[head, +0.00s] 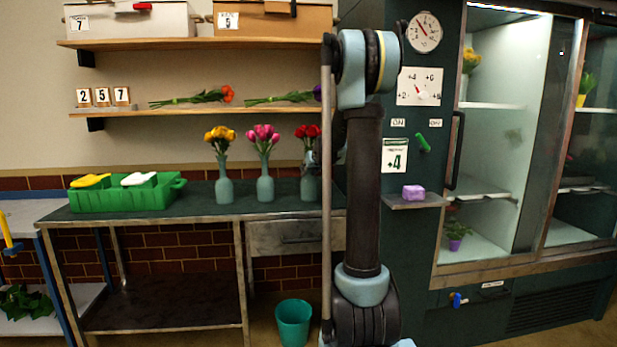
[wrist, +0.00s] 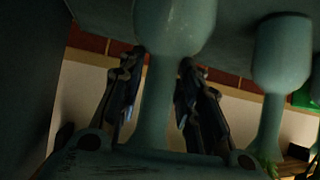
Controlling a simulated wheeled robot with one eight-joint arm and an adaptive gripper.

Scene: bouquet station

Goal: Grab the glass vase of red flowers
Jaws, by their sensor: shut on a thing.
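The glass vase of red flowers (head: 308,188) stands upright on the dark table (head: 150,212), at its right end. It is teal, with red blooms (head: 307,132) on top. My gripper (head: 311,160) is at its neck in the head view, partly hidden by my arm. In the wrist view, the two fingers of my gripper (wrist: 161,62) are on either side of the narrow neck of the vase (wrist: 174,25), shut on it. The wrist view is turned over, with the vase's wide body at the top.
Vases of pink flowers (head: 265,188) and yellow flowers (head: 224,188) stand to the left. The neighbouring vase shows in the wrist view (wrist: 282,60). A green crate (head: 125,200) is farther left. A shelf (head: 190,110) hangs above, and a dark cabinet (head: 420,240) stands right.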

